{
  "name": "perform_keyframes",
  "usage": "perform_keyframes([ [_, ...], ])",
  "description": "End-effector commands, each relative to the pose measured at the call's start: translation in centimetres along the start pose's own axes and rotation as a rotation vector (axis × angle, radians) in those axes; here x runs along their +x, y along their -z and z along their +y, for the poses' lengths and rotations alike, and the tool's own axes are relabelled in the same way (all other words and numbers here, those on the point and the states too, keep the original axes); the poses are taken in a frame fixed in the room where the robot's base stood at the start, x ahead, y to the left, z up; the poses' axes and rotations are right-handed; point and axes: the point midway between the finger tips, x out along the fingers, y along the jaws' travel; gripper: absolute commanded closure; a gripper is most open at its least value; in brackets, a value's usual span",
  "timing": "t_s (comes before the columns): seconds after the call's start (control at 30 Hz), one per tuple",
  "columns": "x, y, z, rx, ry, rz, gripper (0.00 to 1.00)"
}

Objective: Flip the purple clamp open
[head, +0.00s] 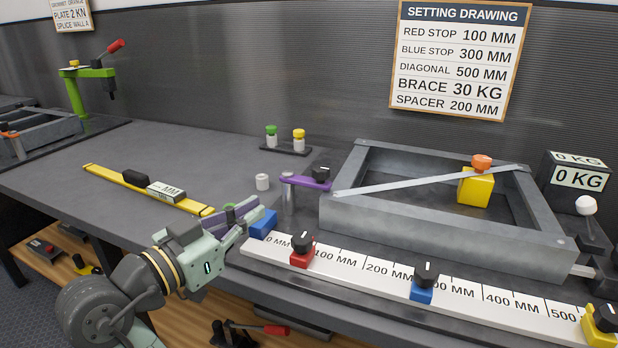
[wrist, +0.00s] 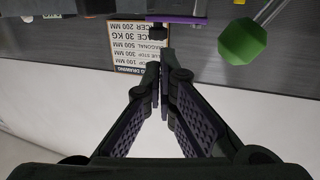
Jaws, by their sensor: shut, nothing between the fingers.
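The purple clamp (head: 303,183) stands at the left front corner of the grey frame, in the middle of the head view. Its purple arm lies roughly level on a grey post, with a black knob (head: 321,173) at its right end. In the wrist view the purple arm (wrist: 185,19) shows as a thin bar near the top, just beyond the fingertips. My gripper (head: 256,208) is shut and empty, to the left of and nearer than the clamp. In the wrist view my gripper (wrist: 163,72) has its fingertips together. I cannot tell whether they touch the clamp.
The grey frame (head: 440,235) with a diagonal bar fills the right side. A white ruler (head: 350,270) with red and blue stops runs along the front edge. A blue block (head: 263,223) sits by my gripper.

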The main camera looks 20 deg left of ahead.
Motion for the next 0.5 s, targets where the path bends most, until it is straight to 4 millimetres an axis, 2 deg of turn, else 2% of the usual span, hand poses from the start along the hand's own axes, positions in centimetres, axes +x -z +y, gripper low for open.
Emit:
perform_keyframes([
  [0.27,0.4,0.1,0.0,-0.001,0.0,0.0,1.0],
  [0.37,1.4,0.1,0.1,-0.002,-0.004,-0.001,1.0],
  [0.5,3.9,0.2,0.1,-0.003,-0.005,-0.001,1.0],
])
